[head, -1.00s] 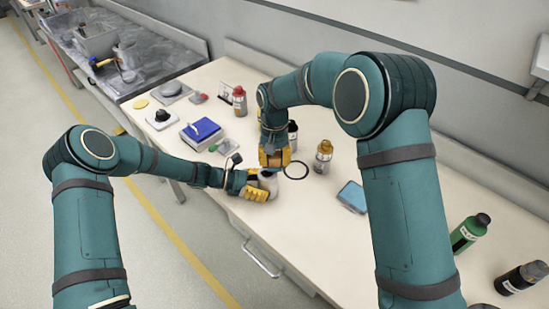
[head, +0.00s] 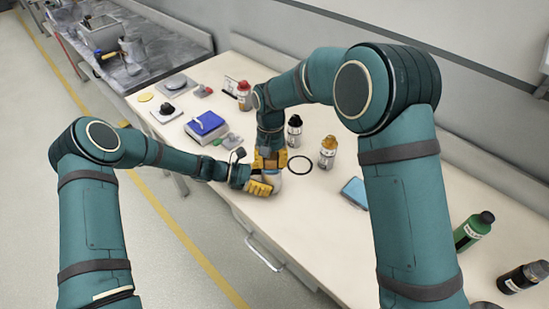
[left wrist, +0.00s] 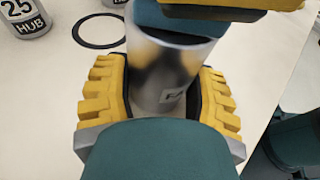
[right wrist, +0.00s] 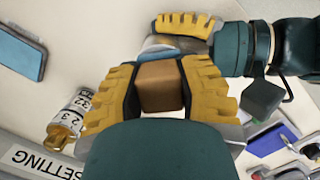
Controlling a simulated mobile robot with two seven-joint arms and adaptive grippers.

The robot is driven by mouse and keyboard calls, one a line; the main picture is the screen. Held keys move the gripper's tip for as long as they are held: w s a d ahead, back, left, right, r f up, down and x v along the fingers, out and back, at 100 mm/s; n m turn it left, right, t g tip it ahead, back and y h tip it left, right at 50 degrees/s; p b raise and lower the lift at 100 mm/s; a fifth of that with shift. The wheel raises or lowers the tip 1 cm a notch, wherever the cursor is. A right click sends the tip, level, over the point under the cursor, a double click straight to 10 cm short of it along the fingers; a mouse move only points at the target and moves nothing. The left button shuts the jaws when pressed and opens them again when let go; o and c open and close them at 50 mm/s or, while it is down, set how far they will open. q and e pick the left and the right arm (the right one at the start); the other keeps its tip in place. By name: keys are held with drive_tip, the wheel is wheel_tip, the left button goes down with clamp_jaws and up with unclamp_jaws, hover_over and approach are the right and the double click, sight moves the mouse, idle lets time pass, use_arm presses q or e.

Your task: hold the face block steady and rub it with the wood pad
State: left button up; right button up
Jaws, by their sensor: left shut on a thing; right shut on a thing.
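The face block is a shiny metal cylinder (left wrist: 165,75) with a dark mark on its side. It stands upright between the yellow fingers of my left gripper (left wrist: 158,100), which is shut on it low over the bench. In the head view, the left gripper (head: 262,185) partly covers the block. My right gripper (head: 270,158) comes down from above, shut on the wood pad, a brown block (right wrist: 160,87). A blue-grey layer (left wrist: 180,22) under the right fingers lies across the block's top, seemingly in contact. The contact face itself is hidden.
A black ring (head: 300,165) lies just right of the grippers. A blue-topped box (head: 206,125) is left. The bench's front edge is close.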

drive_tip(key=shift+s+a+f, duration=0.2)
drive_tip(key=shift+s+a, duration=0.8)
drive_tip(key=shift+w+d, duration=0.1)
drive_tip(key=shift+w+d+r, duration=0.15)
drive_tip(key=shift+w+d, duration=1.85)
drive_tip(key=shift+r, duration=3.05)
drive_tip(key=shift+r, duration=0.1)
